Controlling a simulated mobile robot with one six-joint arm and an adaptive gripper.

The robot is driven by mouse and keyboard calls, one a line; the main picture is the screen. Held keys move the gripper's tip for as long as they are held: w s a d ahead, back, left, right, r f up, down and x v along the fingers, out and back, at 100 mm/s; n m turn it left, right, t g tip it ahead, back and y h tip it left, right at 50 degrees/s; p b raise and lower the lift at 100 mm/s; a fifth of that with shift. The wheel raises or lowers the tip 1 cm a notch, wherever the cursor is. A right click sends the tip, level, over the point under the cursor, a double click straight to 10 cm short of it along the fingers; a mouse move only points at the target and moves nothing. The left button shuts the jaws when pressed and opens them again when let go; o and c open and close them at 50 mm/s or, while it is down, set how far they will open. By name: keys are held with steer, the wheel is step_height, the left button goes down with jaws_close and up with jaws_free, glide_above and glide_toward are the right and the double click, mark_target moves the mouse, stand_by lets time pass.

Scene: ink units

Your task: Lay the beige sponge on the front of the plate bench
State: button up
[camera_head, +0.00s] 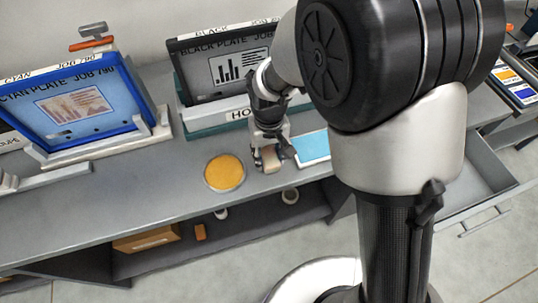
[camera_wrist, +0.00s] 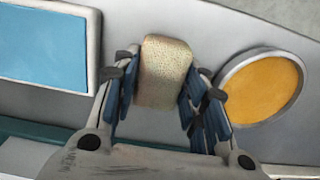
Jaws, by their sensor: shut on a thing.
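The beige sponge (camera_wrist: 163,72) is a small speckled block between the fingers of my gripper (camera_wrist: 163,85) in the wrist view. My gripper is shut on it, with a blue-padded finger on each side. In the head view the sponge (camera_head: 271,158) and my gripper (camera_head: 268,150) are over the front part of the grey plate bench (camera_head: 120,207). They are between the round orange pad and the blue pad. I cannot tell whether the sponge touches the bench top.
The round orange pad (camera_head: 225,173) lies left of my gripper, and the blue rectangle (camera_head: 312,147) lies right. Behind stand the black plate (camera_head: 215,68) in its holder and the cyan plate (camera_head: 70,103) in its stand. An open drawer (camera_head: 480,180) is at right.

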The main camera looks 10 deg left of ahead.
mark_target(270, 155)
steer(key=o, duration=0.9)
steer(key=shift+o, duration=0.2)
step_height(270, 155, up, 12)
steer(key=p, duration=0.3)
steer(key=shift+p, duration=0.4)
steer(key=shift+d+r, duration=0.1)
steer(key=shift+r, duration=0.05)
